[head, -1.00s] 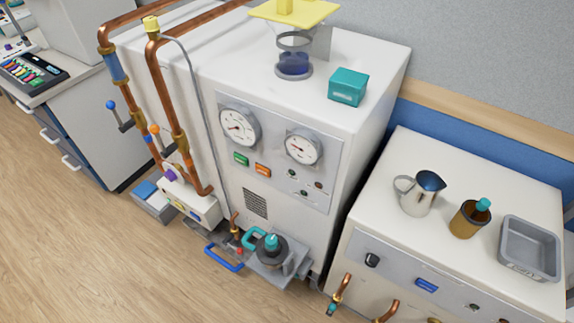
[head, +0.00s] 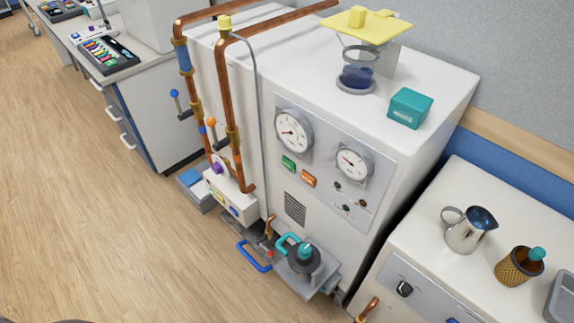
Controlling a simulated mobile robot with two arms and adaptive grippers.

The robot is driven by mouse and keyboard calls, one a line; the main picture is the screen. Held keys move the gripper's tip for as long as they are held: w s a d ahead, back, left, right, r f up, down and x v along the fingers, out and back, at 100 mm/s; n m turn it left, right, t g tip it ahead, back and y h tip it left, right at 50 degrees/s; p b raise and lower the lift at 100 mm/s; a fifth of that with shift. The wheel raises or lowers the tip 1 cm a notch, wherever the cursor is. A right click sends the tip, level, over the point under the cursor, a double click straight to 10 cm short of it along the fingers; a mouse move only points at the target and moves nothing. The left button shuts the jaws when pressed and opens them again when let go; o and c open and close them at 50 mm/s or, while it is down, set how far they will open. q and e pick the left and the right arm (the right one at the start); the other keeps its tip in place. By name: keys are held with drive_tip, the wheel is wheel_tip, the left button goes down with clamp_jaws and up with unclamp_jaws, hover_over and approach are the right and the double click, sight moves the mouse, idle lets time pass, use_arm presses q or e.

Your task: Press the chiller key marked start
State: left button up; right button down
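The chiller (head: 415,185) is a white cabinet in the middle of the head view. Its grey front panel has two round gauges, one on the left (head: 293,132) and one on the right (head: 354,164). Below the left gauge are a green key (head: 288,164) and an orange key (head: 308,178), side by side. Both carry markings too small to read for certain. Neither of my grippers shows in the view, and nothing touches the keys.
Copper pipes (head: 233,110) with valves run down the cabinet's left side. A small platform with a dark pump (head: 303,258) and a blue handle (head: 254,258) stick out low in front. A white bench (head: 505,240) stands right. The wood floor (head: 100,230) at left is clear.

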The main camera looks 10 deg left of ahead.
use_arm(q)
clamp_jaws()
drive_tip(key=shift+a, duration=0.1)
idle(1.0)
